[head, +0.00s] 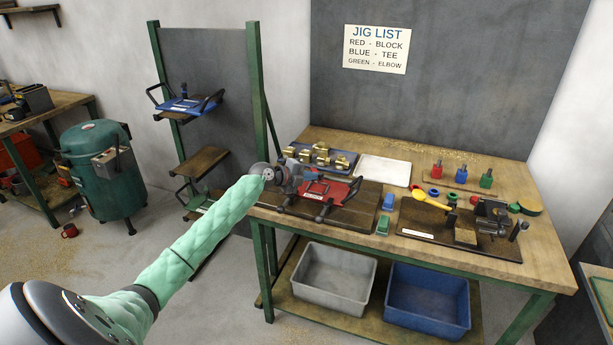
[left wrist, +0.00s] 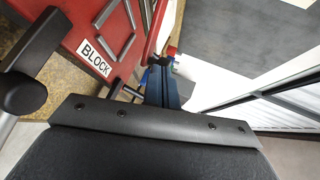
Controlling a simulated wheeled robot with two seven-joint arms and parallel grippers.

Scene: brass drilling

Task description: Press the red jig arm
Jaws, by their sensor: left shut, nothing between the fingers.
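The red jig (head: 335,188) lies on a dark board on the workbench, with black handles at its sides. In the left wrist view its red plate (left wrist: 128,52) with the BLOCK label fills the upper left, and a black knob (left wrist: 22,93) shows at the left edge. My left gripper (head: 284,178) is at the left end of the jig, close over it, shut and empty. In the left wrist view its fingers (left wrist: 161,72) are together beside the red plate. Whether they touch the jig I cannot tell. My gripper hides part of the jig's left side. My right gripper is out of view.
Brass parts (head: 320,155) sit in a tray behind the jig, beside a white tray (head: 384,171). A second fixture (head: 465,232), a yellow-handled tool (head: 432,199) and small coloured pieces stand to the right. A blue jig (head: 186,105) rests on the rack at left.

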